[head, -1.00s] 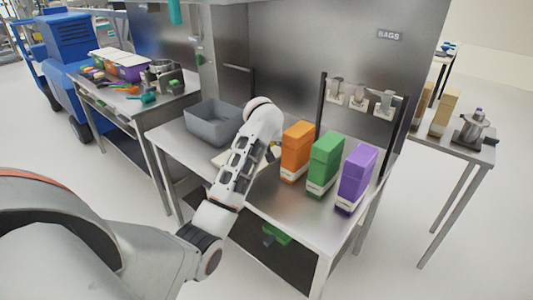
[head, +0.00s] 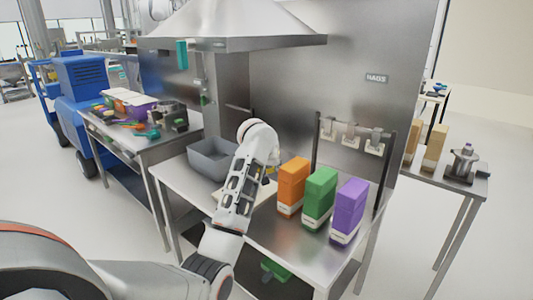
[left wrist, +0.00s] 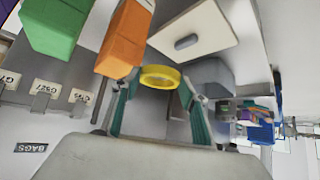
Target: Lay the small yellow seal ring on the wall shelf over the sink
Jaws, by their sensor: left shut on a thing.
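The small yellow seal ring (left wrist: 160,83) is between the fingertips of my left gripper (left wrist: 160,92) in the left wrist view. The gripper is shut on it and holds it above the steel bench. In the head view my left arm reaches over the bench between the grey bin and the orange box; the hand is mostly hidden behind the wrist, and I cannot make out the ring there. I cannot identify a sink or a wall shelf over it in these frames. My right gripper is not in view.
The steel bench (head: 270,234) bears a grey bin (head: 205,166), an orange box (head: 292,182), a green box (head: 318,195) and a purple box (head: 348,208). A hood (head: 240,25) hangs above. A second table (head: 125,140) with tools stands left; another stands right.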

